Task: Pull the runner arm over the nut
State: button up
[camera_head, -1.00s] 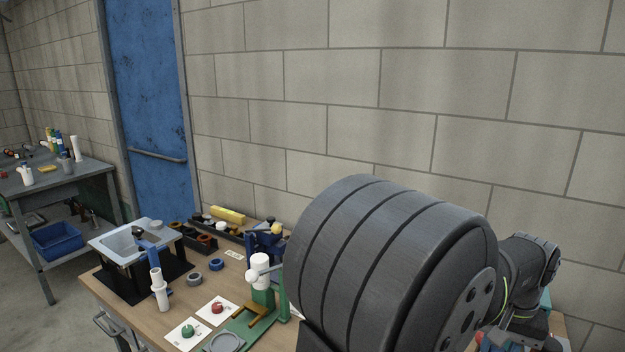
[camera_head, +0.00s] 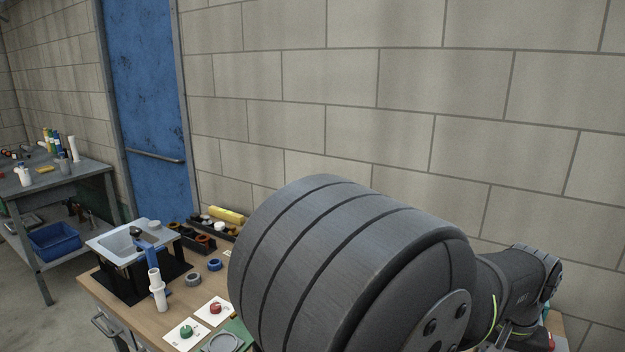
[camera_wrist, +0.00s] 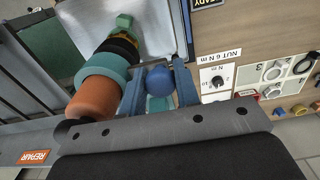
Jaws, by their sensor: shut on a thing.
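In the wrist view my gripper (camera_wrist: 160,92) is shut on a blue round knob (camera_wrist: 160,77), with one blue finger on each side of it. The knob may be the runner arm's handle; its link to an arm is not clear. Left of the fingers, a stack of orange (camera_wrist: 95,97), teal and black round parts ends in a green piece (camera_wrist: 124,21) over a pale grey surface. I cannot tell which part is the nut. A label reading "NUT 6 N m" (camera_wrist: 219,57) is above a dial (camera_wrist: 217,81). In the head view my arm hides the gripper and knob.
A white and blue upright part (camera_head: 157,287), loose rings and cards with red and green knobs lie on the wooden bench (camera_head: 125,300). The wrist view shows a "REPAIR" label (camera_wrist: 35,156).

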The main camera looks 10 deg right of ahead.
jog(key=shift+s+a+f, duration=0.25)
jog(key=shift+f, duration=0.1)
jog(key=o, duration=0.6)
jog(key=shift+o, duration=0.2)
jog(key=shift+o, duration=1.2)
jog(key=shift+d+r, duration=0.1)
jog(key=shift+r, duration=0.35)
jog(key=shift+w+r, duration=0.1)
jog(key=shift+r, duration=2.65)
jog(key=shift+f, duration=2.6)
